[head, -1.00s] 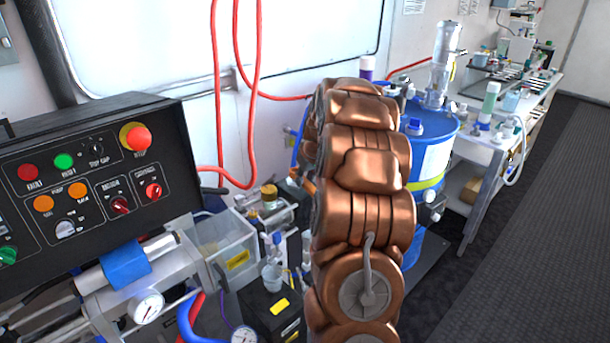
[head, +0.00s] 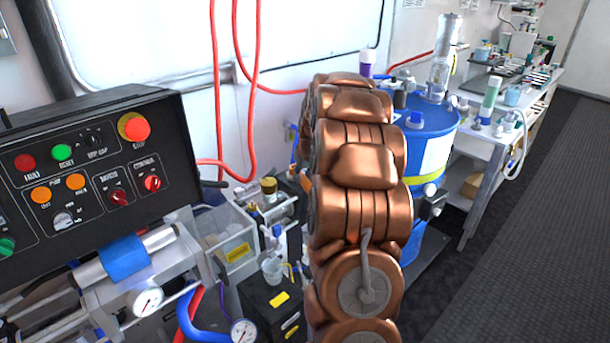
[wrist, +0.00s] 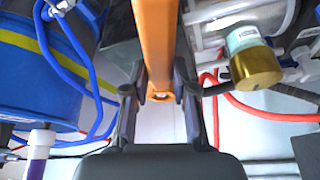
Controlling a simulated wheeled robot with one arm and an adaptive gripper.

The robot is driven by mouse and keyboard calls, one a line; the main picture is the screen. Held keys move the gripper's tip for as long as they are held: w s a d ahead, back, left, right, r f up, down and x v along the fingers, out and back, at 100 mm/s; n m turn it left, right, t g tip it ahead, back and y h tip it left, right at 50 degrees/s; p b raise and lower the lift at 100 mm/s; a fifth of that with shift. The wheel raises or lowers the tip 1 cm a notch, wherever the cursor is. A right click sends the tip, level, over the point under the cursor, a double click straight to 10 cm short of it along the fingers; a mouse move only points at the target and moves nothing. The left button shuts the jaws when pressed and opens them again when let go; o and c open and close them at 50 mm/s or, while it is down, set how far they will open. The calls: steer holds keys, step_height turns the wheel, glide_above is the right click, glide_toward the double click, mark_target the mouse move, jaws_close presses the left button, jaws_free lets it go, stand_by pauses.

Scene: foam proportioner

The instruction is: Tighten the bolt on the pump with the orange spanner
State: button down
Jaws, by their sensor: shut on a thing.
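The orange spanner (wrist: 155,35) is between the fingers of my gripper (wrist: 161,92) in the wrist view. Its near end shows at the fingertips and its shaft runs up out of the top of the picture, so its far end is hidden. My gripper is shut on it. In the head view my own copper-coloured arm hides the gripper and most of the spanner. Pump fittings with a brass cap (head: 268,186) stand just left of my arm. A brass cap (wrist: 256,66) also shows right of the spanner in the wrist view. I cannot make out the bolt.
A blue drum (head: 428,140) stands right of my arm, and also at left in the wrist view (wrist: 35,80). A control panel (head: 85,180) and gauge (head: 148,301) are at left. Red hoses (head: 251,90) hang at the wall. The dark floor (head: 530,230) at right is clear.

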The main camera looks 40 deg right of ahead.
steer(key=shift+w+a+m, duration=0.1)
steer(key=shift+a+m, duration=0.05)
steer(key=shift+m, duration=0.25)
steer(key=shift+w+a+r+m+h, duration=0.15)
steer(key=shift+a+m+h, duration=0.1)
steer(key=shift+m, duration=0.2)
steer(key=shift+w+a+f+m+h, duration=0.1)
steer(key=shift+a+m+h, duration=0.15)
steer(key=shift+m, duration=0.2)
